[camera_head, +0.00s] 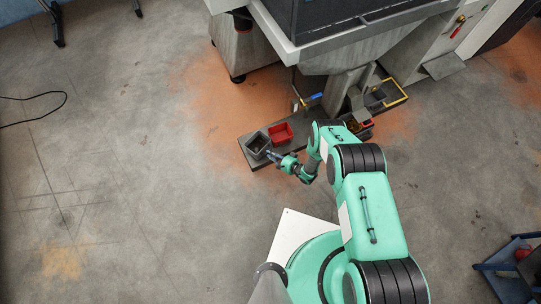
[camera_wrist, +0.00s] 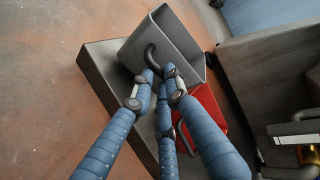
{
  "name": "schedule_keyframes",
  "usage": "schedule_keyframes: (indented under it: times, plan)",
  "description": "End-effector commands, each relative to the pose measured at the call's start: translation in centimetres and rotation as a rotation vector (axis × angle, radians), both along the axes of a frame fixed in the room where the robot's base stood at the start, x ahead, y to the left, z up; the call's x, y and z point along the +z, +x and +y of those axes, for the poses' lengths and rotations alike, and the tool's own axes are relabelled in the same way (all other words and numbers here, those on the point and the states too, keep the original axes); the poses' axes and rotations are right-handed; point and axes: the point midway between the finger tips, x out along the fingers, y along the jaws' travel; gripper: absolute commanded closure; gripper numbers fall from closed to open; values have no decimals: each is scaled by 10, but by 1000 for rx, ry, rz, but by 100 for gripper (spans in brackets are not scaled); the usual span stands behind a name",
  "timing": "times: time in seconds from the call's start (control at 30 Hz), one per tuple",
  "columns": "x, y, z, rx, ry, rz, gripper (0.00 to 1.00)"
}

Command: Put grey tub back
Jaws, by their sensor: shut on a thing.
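The grey tub (camera_head: 256,142) is at the left end of a dark low slab (camera_head: 252,163) on the floor. In the wrist view the grey tub (camera_wrist: 181,38) is an open box with a dark curved handle on its near side. My gripper (camera_head: 272,156) is at the tub's near right side. In the wrist view my gripper's blue fingers (camera_wrist: 160,76) are shut on the tub at that handle. I cannot tell whether the tub rests on the slab or hangs just above it. The fingers hide part of the handle.
A red tub (camera_head: 280,134) stands on the slab close to the right of the grey one. Machine supports (camera_head: 340,92) rise behind, with a blue-handled part (camera_head: 309,100) low down. A yellow-edged frame (camera_head: 390,95) lies farther right.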

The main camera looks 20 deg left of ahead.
Motion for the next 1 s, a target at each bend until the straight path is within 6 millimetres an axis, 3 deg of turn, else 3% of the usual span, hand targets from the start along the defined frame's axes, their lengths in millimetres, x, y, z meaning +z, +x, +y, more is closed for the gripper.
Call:
schedule_keyframes:
  times: [0.27,0.43,0.7,1.0]
  plan:
    - [1,2,1,0,2,-2,100]
    - [-1,12,10,0,2,-2,100]
    - [-31,11,8,0,2,-2,100]
    - [-36,10,8,1,0,0,100]
